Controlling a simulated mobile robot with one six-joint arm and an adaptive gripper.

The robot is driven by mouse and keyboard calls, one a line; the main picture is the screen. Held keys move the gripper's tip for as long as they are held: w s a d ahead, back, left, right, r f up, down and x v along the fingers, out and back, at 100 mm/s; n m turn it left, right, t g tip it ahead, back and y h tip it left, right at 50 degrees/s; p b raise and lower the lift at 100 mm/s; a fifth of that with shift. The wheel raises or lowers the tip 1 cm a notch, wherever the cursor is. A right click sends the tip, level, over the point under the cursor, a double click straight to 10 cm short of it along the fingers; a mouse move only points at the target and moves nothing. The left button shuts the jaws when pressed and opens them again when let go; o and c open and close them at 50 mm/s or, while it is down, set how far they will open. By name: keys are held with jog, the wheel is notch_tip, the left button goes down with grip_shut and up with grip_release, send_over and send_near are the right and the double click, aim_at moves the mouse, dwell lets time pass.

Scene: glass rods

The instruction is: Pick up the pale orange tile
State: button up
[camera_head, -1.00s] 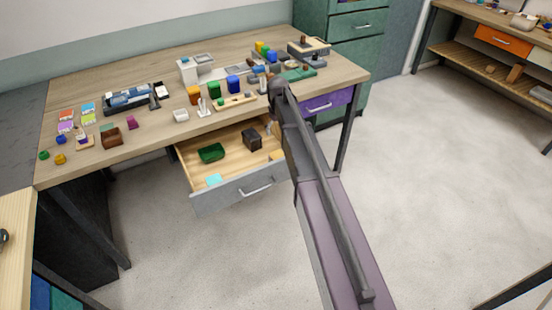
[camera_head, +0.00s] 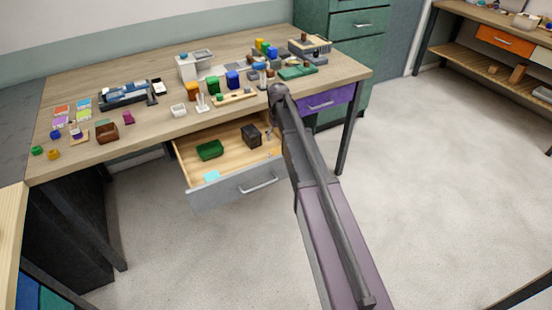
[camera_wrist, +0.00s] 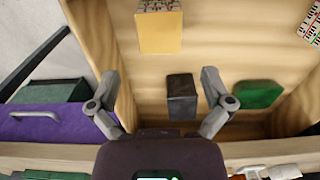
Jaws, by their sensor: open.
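The pale orange tile (camera_wrist: 160,36) lies in the open drawer, at the top centre of the wrist view, with a patterned strip along its far edge. In the head view it is hidden behind my arm. My gripper (camera_wrist: 159,75) is open and empty above the drawer, its fingers spread to either side of the picture. The tile appears beyond the fingertips, roughly centred between them. In the head view the gripper (camera_head: 269,131) is mostly hidden by my arm at the drawer's right side.
A shut purple drawer (camera_head: 325,102) is to the right. The crowded desktop (camera_head: 165,130) lies above and behind.

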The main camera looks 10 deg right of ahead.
aim_at(278, 152)
jog(key=shift+f+b, duration=1.4)
jog(key=shift+f, duration=0.3)
jog(key=shift+w+f+b, duration=0.15)
jog(key=shift+f+b, duration=2.45)
jog(key=c, duration=1)
jog(key=shift+r, duration=0.1)
jog(key=shift+c, duration=0.2)
notch_tip(278, 152, up, 10)
jog(key=p, duration=1)
